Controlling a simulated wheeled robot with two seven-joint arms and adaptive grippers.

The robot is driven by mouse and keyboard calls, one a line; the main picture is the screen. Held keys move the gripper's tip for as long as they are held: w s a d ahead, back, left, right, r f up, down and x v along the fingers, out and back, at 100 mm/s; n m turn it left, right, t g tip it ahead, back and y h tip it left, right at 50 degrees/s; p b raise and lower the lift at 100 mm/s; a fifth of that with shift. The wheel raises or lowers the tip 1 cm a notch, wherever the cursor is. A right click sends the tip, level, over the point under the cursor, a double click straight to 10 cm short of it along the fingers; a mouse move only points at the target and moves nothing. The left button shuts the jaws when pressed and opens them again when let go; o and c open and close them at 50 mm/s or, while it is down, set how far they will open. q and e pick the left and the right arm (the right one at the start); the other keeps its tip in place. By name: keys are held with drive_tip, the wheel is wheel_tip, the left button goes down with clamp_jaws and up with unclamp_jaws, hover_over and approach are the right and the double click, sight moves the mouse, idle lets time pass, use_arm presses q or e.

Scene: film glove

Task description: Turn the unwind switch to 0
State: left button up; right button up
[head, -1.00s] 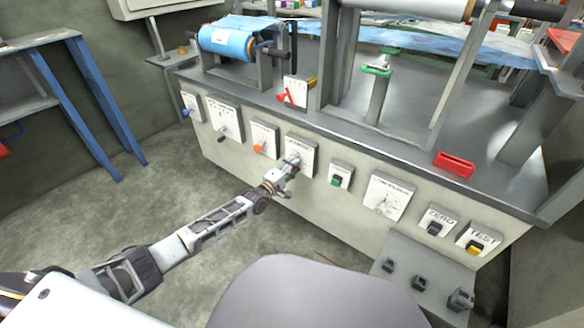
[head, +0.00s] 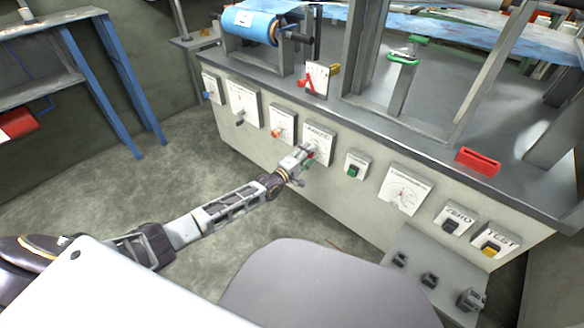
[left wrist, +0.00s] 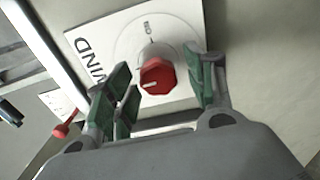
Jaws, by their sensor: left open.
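The unwind switch is a red knob (left wrist: 157,76) on a white plate (left wrist: 120,38) in the left wrist view. The letters "WIND" show on the plate; the rest of the word is out of sight. A white mark shows on the knob's face. My left gripper (left wrist: 160,92) is open, with its green-padded fingers on either side of the knob. I cannot tell whether they touch it. In the head view my left gripper (head: 306,160) is at the switch's plate (head: 318,139) on the machine front and hides most of the knob. My right gripper is not in view.
Other panels line the machine front (head: 330,195): an orange-knob plate (head: 282,124) to the left, a green button (head: 354,169) to the right, then a dial (head: 404,190) and ZERO and TEST buttons. A blue stand (head: 100,80) is at left. Floor between is clear.

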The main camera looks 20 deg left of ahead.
use_arm(q)
drive_tip(key=v, duration=1.1)
idle(0.6)
drive_tip(key=shift+s+a, duration=0.1)
drive_tip(key=shift+s, duration=0.05)
idle(0.3)
